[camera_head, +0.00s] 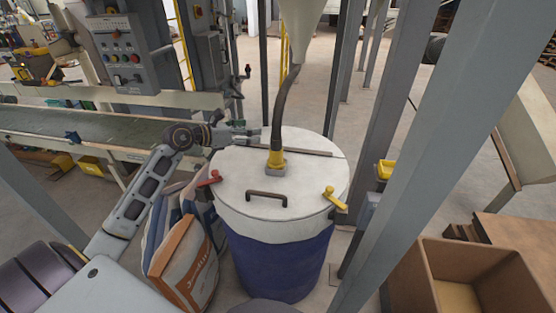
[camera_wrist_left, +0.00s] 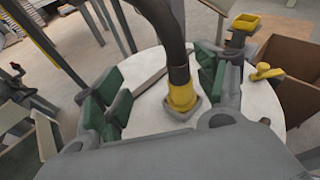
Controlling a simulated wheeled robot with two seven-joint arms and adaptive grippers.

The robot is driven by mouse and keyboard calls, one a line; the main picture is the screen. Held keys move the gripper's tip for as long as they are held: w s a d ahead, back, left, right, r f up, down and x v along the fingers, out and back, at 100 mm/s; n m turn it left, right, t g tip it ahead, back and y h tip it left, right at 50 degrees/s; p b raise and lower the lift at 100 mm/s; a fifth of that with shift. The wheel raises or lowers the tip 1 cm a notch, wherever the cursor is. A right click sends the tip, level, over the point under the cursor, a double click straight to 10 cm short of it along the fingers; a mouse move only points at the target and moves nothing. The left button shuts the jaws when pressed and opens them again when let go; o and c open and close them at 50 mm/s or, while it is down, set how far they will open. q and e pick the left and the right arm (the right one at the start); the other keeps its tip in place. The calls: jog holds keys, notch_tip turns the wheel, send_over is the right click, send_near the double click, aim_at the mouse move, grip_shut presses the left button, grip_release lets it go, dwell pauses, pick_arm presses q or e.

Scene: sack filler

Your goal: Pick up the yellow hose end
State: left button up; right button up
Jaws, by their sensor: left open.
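The yellow hose end (camera_head: 276,158) sits upright on a grey square fitting on the white drum lid (camera_head: 235,185), with the dark hose (camera_head: 281,105) rising from it. My left gripper (camera_head: 254,132) reaches in from the left, just short of the hose and a little above the lid. In the left wrist view my left gripper (camera_wrist_left: 160,88) is open, its green-padded fingers wide apart. The yellow hose end (camera_wrist_left: 181,97) shows between them with clear space on both sides, nothing held. My right gripper is in neither view.
The lid carries a dark handle (camera_head: 267,197), a red clamp (camera_head: 209,179) and a yellow clamp (camera_head: 335,198). A grey post (camera_head: 425,140) stands right of the blue drum (camera_head: 281,265). Filled sacks (camera_head: 184,255) lean at its left. A hopper (camera_head: 301,25) hangs above.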

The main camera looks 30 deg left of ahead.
aim_at(271, 150)
pick_arm(q)
jog(key=f+g, duration=0.1)
jog(key=s+f+m, duration=0.1)
jog(key=f, duration=0.1)
jog(key=s+f+m+g, duration=0.1)
jog(key=shift+s+d+f+g, duration=0.15)
jog(key=shift+s+d+g, duration=0.05)
jog(key=shift+d+g, duration=0.15)
jog(key=shift+w+f, duration=0.1)
jog(key=shift+p+x, duration=0.75)
jog(key=shift+x, duration=3.4)
jog(key=shift+w+d, duration=0.1)
jog(key=shift+w, duration=0.05)
jog(key=shift+p+x, duration=0.6)
jog(key=shift+x, duration=0.95)
jog(key=shift+w+d+f, duration=0.4)
jog(key=shift+w+f, duration=0.2)
jog(key=shift+f, duration=0.1)
